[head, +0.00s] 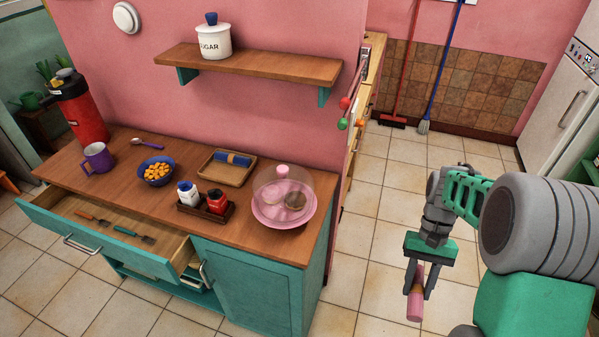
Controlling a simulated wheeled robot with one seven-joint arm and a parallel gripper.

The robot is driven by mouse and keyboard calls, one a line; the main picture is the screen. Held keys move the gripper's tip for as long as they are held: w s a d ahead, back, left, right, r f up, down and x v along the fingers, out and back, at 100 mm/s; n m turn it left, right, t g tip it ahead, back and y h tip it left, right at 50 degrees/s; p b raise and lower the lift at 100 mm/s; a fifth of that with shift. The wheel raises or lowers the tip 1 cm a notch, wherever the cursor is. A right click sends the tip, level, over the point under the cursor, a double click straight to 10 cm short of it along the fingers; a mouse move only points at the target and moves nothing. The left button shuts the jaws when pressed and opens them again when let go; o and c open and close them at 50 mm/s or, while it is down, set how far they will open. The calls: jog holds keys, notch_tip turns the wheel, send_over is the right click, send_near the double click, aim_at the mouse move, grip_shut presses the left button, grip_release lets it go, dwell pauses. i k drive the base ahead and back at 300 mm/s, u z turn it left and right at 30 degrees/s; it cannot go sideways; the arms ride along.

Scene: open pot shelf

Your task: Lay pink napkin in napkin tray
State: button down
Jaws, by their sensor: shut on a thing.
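My gripper (420,290) is on the right, in front of the tiled floor and apart from the counter. It is shut on a rolled pink napkin (415,306), which hangs upright below the fingers. The napkin tray (211,178) is a brown rectangular tray on the wooden counter, near the wall. A rolled blue napkin (232,159) lies along its back side. The front part of the tray is bare.
A pink plate (284,222) under a clear dome stands at the counter's right end. A caddy (205,209) with two shakers stands before the tray; a blue bowl (157,172) is left. A shelf (250,64) hangs above. The drawer (110,235) is open.

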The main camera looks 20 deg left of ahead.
aim_at(225, 175)
jog(key=u, duration=2.2)
